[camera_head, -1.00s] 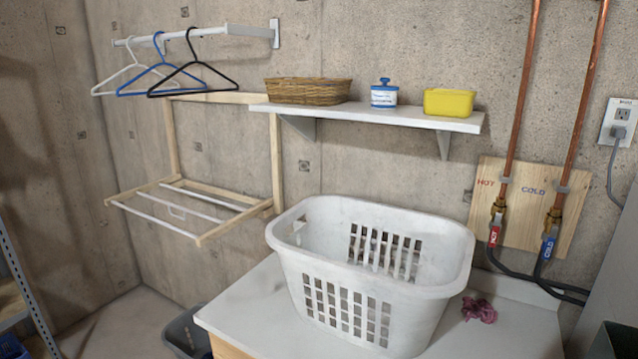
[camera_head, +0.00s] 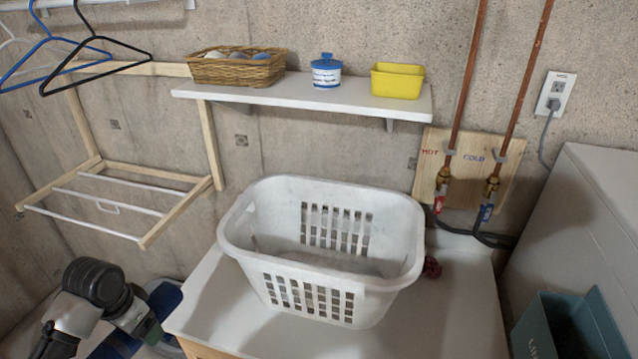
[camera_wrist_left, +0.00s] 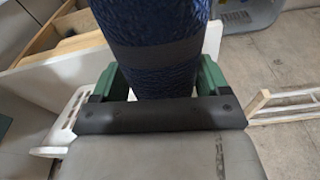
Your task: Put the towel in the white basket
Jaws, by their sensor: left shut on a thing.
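The white basket (camera_head: 320,275), with slotted sides, stands upright on the white worktop, and the inside that I can see looks empty. My left gripper (camera_head: 145,322) is at the lower left of the head view, to the left of the worktop and apart from the basket. It is shut on the blue towel (camera_head: 166,299), which shows only in part there. In the left wrist view the towel (camera_wrist_left: 152,45) is a dark blue textured roll between the green fingers of the left gripper (camera_wrist_left: 158,82). Part of the white basket (camera_wrist_left: 72,118) shows at the left there. My right gripper is out of view.
The worktop (camera_head: 215,315) is clear left of the basket. A small dark red cloth (camera_head: 432,267) lies right of it. A wall shelf (camera_head: 300,95) and a wooden drying rack (camera_head: 130,205) are behind. A teal bin (camera_head: 565,330) stands at the lower right.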

